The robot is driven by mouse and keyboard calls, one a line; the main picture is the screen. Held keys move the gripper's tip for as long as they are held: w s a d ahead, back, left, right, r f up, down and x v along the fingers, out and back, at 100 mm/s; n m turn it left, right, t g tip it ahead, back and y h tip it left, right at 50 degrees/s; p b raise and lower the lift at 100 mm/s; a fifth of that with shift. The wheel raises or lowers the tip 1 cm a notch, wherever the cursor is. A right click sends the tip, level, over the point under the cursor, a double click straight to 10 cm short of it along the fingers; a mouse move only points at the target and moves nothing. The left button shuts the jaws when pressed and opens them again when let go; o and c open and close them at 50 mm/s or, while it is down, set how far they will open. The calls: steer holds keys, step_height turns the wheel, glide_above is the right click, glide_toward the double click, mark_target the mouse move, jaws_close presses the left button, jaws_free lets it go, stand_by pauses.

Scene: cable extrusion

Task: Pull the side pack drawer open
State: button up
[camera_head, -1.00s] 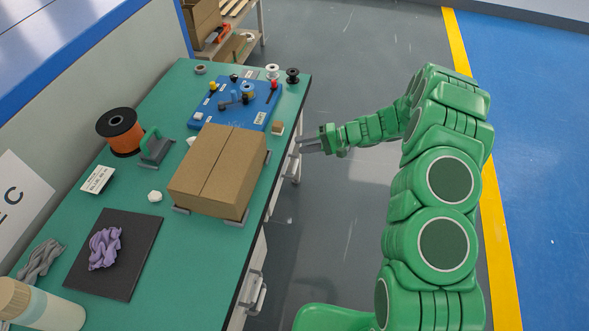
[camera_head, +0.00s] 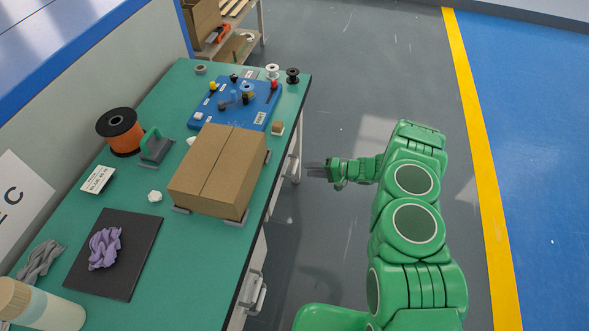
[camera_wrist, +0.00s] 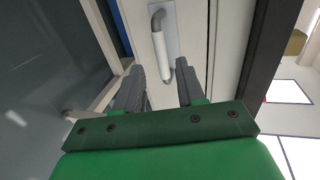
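My gripper (camera_head: 312,168) is beside the long right edge of the green workbench, below the level of its top. In the wrist view my gripper (camera_wrist: 160,72) has its two dark fingers apart, with nothing between the pads. A pale drawer front (camera_wrist: 192,50) faces me there. A grey and white bar handle (camera_wrist: 159,48) on it lies just ahead of the fingertips, in line with the gap. I see no contact between fingers and handle. Another handle (camera_head: 257,292) shows lower down the bench side.
The green bench top (camera_head: 190,265) overhangs the drawers. A cardboard box (camera_head: 218,170) sits near its right edge, with a blue board (camera_head: 262,92) behind it.

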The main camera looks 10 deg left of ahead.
mark_target(295, 168)
steer(key=shift+x, duration=3.8)
jaws_close()
